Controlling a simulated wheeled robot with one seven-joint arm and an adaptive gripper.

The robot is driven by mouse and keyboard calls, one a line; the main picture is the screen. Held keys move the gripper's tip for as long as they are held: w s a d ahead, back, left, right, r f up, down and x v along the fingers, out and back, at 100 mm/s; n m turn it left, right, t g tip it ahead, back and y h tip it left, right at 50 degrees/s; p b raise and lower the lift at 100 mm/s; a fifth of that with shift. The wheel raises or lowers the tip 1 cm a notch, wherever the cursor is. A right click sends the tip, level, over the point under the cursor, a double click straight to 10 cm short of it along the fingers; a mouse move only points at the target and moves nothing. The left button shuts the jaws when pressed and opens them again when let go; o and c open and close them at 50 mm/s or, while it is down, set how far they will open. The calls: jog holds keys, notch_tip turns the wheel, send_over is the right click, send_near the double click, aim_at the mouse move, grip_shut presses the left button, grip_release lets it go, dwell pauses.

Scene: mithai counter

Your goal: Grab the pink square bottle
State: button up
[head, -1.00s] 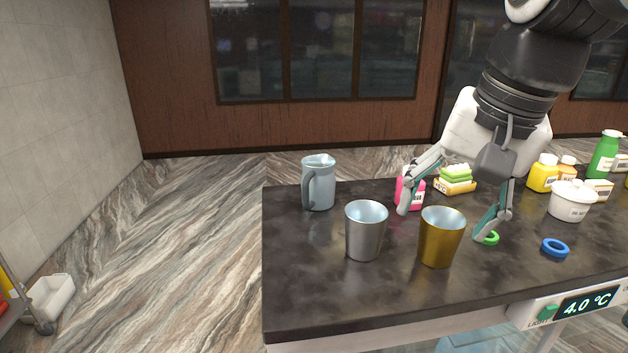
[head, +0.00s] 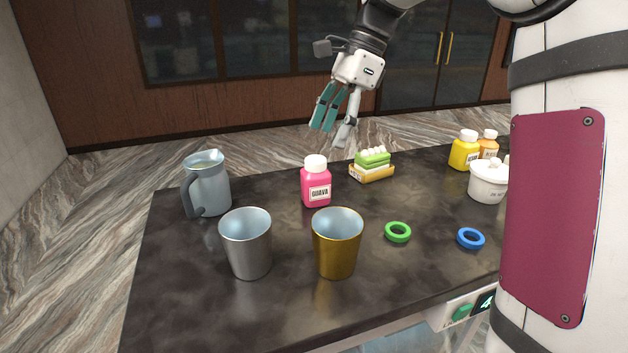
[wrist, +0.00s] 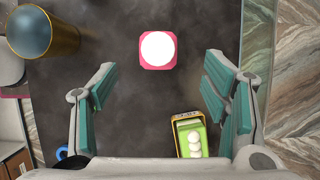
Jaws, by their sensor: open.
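The pink square bottle (head: 316,185) with a white cap and a "GUAVA" label stands upright on the dark counter, behind the gold cup. It also shows from above in the wrist view (wrist: 146,63), at the upper middle, ahead of the fingers. My gripper (head: 333,130) is open and empty, above and behind the bottle near the counter's far edge. Nothing touches the bottle.
A gold cup (head: 337,250) and a silver cup (head: 247,250) stand in front of the bottle. A blue-grey jug (head: 208,185) is at the left. A tray of green and white sweets (head: 371,170) sits right of the bottle. Green (head: 398,232) and blue (head: 470,238) rings lie at the right.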

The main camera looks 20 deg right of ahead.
aim_at(316, 172)
jog(key=x, duration=0.4)
jog(key=shift+p, duration=0.3)
jog(key=x, duration=0.1)
jog(key=p+x, duration=0.1)
jog(key=x, duration=0.1)
jog(key=p+x, duration=0.1)
jog(key=shift+s+d+f, duration=0.1)
jog(key=shift+s+f, duration=0.15)
jog(key=shift+f, duration=0.2)
jog(key=shift+w+f, duration=0.1)
jog(key=shift+f, duration=0.15)
jog(key=c, duration=1.4)
